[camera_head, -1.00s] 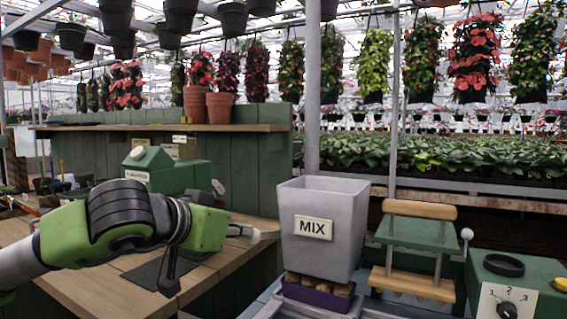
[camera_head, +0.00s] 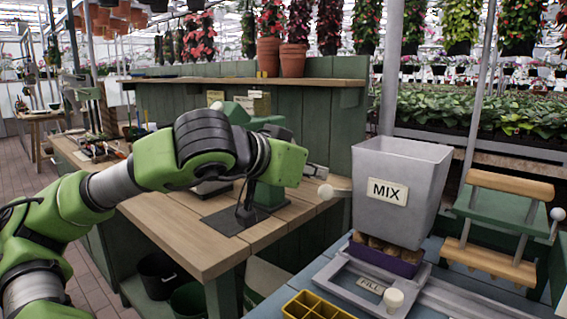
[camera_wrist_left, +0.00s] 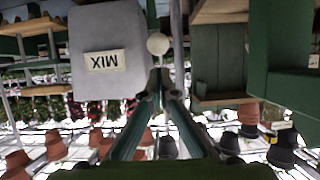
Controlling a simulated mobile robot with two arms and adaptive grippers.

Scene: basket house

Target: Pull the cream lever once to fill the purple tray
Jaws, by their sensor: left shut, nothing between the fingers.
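A cream ball knob (camera_head: 326,192) on a short lever sticks out from the left side of the grey hopper (camera_head: 412,165) labelled MIX. The purple tray (camera_head: 388,258) sits under the hopper, with rounded brown contents visible at its top. My left gripper (camera_head: 319,172) reaches in from the left; its fingertips are close to the knob in the picture. In the left wrist view my left gripper (camera_wrist_left: 160,77) is shut and empty, with the knob (camera_wrist_left: 157,44) just past its tips. I cannot tell whether they touch. My right gripper is not in view.
A second cream knob (camera_head: 393,297) stands beside the FILL label (camera_head: 370,285) in front of the tray. A yellow tray (camera_head: 312,306) lies at the front. A green rack with wooden bars (camera_head: 495,220) stands to the right. A wooden bench (camera_head: 185,235) lies under my left arm.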

